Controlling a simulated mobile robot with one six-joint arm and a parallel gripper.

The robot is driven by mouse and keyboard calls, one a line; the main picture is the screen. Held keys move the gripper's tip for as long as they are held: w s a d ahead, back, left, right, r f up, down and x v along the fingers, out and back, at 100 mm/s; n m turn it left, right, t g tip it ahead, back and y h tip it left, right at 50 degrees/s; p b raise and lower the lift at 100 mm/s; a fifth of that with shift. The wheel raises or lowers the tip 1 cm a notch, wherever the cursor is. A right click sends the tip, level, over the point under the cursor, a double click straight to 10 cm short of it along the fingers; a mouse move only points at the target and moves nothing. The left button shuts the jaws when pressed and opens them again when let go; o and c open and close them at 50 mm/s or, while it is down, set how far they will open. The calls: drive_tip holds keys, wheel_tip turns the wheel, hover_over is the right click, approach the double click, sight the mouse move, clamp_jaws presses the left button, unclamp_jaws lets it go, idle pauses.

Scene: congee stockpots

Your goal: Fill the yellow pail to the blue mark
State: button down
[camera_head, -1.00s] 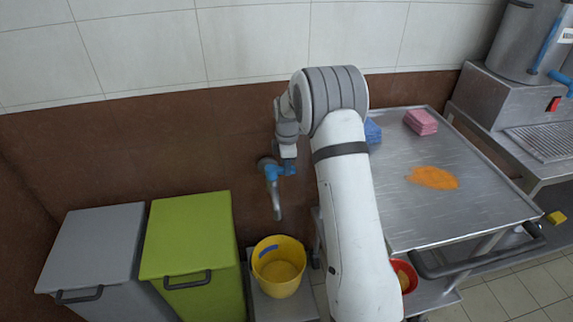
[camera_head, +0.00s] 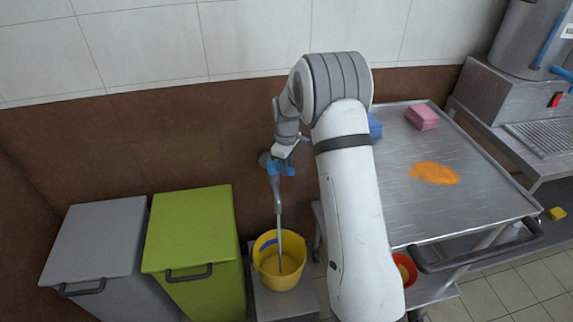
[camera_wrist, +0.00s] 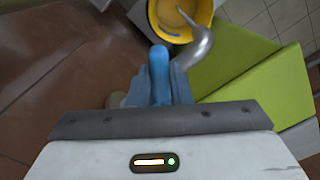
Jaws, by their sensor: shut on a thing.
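The yellow pail (camera_head: 262,262) stands on a low grey stand below the wall tap, with the blue mark (camera_head: 268,244) on its inner wall. It also shows at the top of the wrist view (camera_wrist: 203,12). The tap's grey spout (camera_head: 276,192) points down over the pail, and a thin stream runs from it into the pail. The level inside is hard to read; it looks below the mark. My gripper (camera_wrist: 158,92) is shut on the tap's blue lever (camera_wrist: 158,62). In the head view my gripper (camera_head: 281,166) is at the tap by the wall.
A green bin (camera_head: 190,230) and a grey bin (camera_head: 95,240) stand left of the pail. A steel cart (camera_head: 450,210) at right bears pink cloths (camera_head: 422,117), blue cloths (camera_head: 375,127) and an orange spill (camera_head: 434,173). A red bucket (camera_head: 405,271) sits on its lower shelf.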

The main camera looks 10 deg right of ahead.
idle(0.3)
drive_tip(key=c, duration=1.3)
unclamp_jaws()
drive_tip(key=shift+r, duration=0.1)
wheel_tip(320, 180, up, 8)
drive_tip(key=shift+f+p, duration=0.2)
drive_tip(key=shift+p, duration=0.1)
